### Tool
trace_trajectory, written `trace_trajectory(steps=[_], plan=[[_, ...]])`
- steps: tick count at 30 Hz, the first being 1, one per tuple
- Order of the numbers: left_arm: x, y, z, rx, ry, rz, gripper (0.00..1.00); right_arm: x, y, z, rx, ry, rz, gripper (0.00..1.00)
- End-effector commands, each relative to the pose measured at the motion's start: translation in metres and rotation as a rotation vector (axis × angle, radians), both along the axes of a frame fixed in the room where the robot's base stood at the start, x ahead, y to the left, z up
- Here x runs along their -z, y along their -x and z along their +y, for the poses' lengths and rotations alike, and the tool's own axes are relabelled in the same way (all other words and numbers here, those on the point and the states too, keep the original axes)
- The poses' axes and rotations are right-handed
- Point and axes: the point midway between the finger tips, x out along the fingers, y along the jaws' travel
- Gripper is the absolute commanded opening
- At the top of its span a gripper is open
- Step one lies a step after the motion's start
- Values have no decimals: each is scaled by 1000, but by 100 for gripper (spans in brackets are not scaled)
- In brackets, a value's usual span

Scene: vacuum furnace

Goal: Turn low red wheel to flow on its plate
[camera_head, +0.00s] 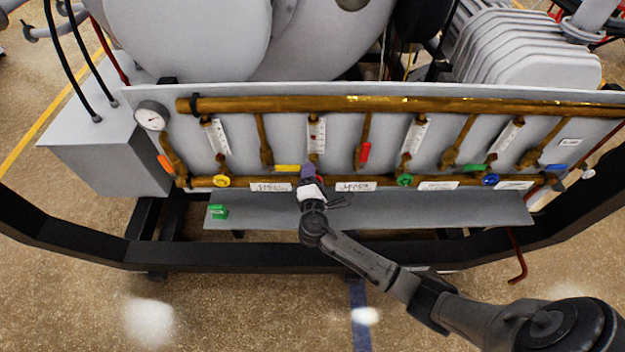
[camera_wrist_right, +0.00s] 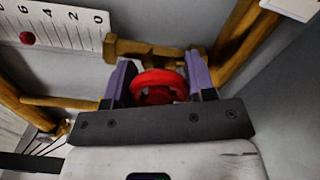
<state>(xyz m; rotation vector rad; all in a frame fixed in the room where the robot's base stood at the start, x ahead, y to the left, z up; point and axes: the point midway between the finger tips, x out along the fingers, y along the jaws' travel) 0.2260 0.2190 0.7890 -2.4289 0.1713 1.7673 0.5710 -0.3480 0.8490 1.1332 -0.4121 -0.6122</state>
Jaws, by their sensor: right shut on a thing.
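The low red wheel (camera_wrist_right: 158,87) shows in the right wrist view, on a brass valve body of the lower pipe. My right gripper (camera_wrist_right: 160,82) has its two purple fingers on either side of the wheel, shut on it. In the head view my right gripper (camera_head: 308,172) reaches the lower brass pipe (camera_head: 240,181) from below and hides the wheel. White plates with print too small to read, such as the plate (camera_head: 356,186), sit along the lower pipe. My left gripper is not in view.
Other wheels on the lower pipe are yellow (camera_head: 222,181), green (camera_head: 404,180) and blue (camera_head: 490,179). White scaled flow gauges, such as this one (camera_head: 316,135), stand above them. A grey ledge (camera_head: 440,207) runs below, with a green block (camera_head: 218,212) at its left end.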

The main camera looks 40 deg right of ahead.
Motion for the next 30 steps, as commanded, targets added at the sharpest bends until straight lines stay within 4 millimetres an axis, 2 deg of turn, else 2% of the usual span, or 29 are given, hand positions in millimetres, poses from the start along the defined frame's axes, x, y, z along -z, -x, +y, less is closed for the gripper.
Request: trace_trajectory(steps=[1,12,30], plan=[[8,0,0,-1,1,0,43,3,0,0,1,-34,-31,27],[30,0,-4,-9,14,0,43,1,0,0,1,-248,-208,27],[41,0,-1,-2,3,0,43,-2,0,0,0,-366,-308,27]])
